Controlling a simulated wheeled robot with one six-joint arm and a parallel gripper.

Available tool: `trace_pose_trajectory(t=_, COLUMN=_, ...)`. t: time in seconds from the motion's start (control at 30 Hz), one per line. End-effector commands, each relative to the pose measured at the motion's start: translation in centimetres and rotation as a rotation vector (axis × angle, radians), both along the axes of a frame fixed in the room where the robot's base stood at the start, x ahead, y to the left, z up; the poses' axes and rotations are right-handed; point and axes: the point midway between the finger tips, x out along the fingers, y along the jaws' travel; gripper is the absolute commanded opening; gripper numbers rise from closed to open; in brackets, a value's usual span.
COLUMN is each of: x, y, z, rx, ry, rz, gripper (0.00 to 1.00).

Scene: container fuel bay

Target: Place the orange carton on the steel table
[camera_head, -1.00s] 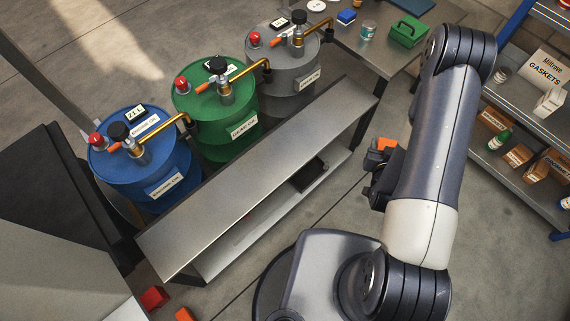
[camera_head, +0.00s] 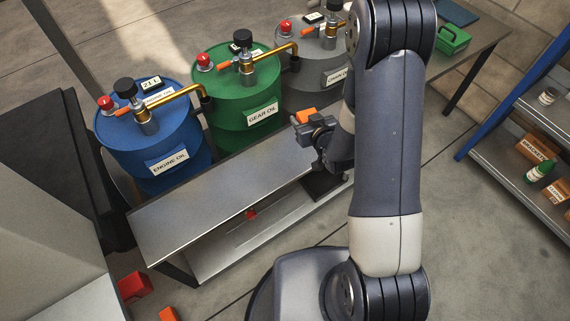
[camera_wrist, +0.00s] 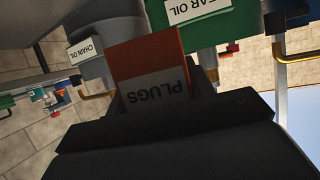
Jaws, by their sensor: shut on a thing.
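The orange carton (camera_head: 306,115) is held in my gripper (camera_head: 318,127). In the wrist view the carton (camera_wrist: 147,60) shows an orange face and a grey label reading "PLUGS", upside down, between the dark jaws (camera_wrist: 160,118). My gripper is shut on it. The steel table (camera_head: 220,195) is the long low bench in front of the drums, with a lower shelf. In the head view the carton appears over the bench's far right end. It seems to be above the top, but the height is hard to judge. My arm hides the bench's right end.
Blue (camera_head: 155,140), green (camera_head: 237,95) and grey (camera_head: 312,70) drums with brass taps stand behind the bench. The bench top in view is bare. A small red item (camera_head: 251,214) and a dark tray (camera_head: 325,186) are on its lower shelf. A shelf rack (camera_head: 515,150) stands at right.

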Motion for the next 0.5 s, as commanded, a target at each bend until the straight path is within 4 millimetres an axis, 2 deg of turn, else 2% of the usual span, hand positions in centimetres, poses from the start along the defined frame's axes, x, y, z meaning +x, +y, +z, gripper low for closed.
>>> trace_pose_trajectory(t=0.03, x=0.5, y=0.6, z=-1.5, rx=0.001, ry=-0.008, rz=0.026, gripper=0.22)
trace_pose_trajectory(t=0.3, x=2.2, y=3.0, z=-3.4, rx=-0.001, ry=-0.007, rz=0.156, gripper=0.22)
trace_pose_trajectory(t=0.5, x=2.9, y=3.8, z=-4.1, rx=-0.001, ry=-0.005, rz=0.213, gripper=0.22)
